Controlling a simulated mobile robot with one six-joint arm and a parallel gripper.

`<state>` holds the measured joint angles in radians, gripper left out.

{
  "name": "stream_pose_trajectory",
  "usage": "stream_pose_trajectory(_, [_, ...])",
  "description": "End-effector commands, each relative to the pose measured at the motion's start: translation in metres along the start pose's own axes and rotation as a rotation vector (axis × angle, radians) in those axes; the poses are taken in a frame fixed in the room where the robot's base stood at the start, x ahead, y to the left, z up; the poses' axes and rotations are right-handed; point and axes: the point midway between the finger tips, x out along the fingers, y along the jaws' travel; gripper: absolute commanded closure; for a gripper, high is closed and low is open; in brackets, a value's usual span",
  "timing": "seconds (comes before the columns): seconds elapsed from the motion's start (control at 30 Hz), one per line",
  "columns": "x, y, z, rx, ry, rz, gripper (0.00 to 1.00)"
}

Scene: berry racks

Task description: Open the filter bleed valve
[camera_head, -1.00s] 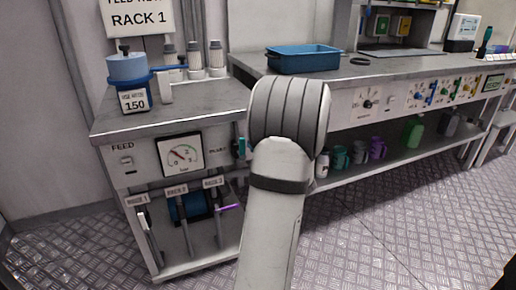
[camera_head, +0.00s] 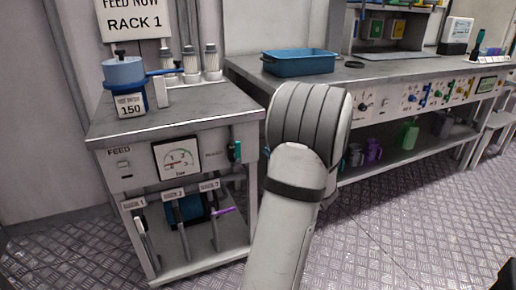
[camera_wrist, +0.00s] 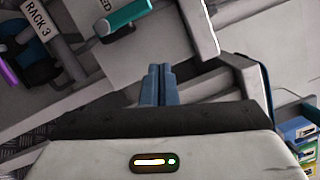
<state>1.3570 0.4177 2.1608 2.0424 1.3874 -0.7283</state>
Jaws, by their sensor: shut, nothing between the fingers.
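The filter bleed valve shows as a teal lever (camera_head: 236,151) on the right end of the feed cabinet front (camera_head: 135,182), beside a small label. In the wrist view the teal lever (camera_wrist: 125,16) lies at the upper left, slanted in the picture, with a label ending in "ED" next to it. My gripper (camera_wrist: 158,72) is shut and empty, its blue fingertips together below and right of the lever, apart from it in the picture. In the head view my own arm hides the gripper.
A gauge (camera_head: 177,160) is on the cabinet front. Below hang rack valves, one with a purple handle (camera_head: 222,211); the Rack 3 label (camera_wrist: 38,20) shows in the wrist view. A blue pot (camera_head: 124,72) stands on top. A blue tray (camera_head: 300,63) is on the bench at right.

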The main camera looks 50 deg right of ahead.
Motion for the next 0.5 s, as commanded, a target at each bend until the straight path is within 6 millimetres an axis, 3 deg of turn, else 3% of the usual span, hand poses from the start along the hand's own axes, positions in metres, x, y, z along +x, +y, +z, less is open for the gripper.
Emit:
stream_pose_trajectory(0.2, [-0.039, -0.005, 0.001, 0.002, 0.002, 0.001, 1.0])
stream_pose_trajectory(0.5, [-0.053, -0.004, 0.002, 0.0, -0.002, 0.001, 1.0])
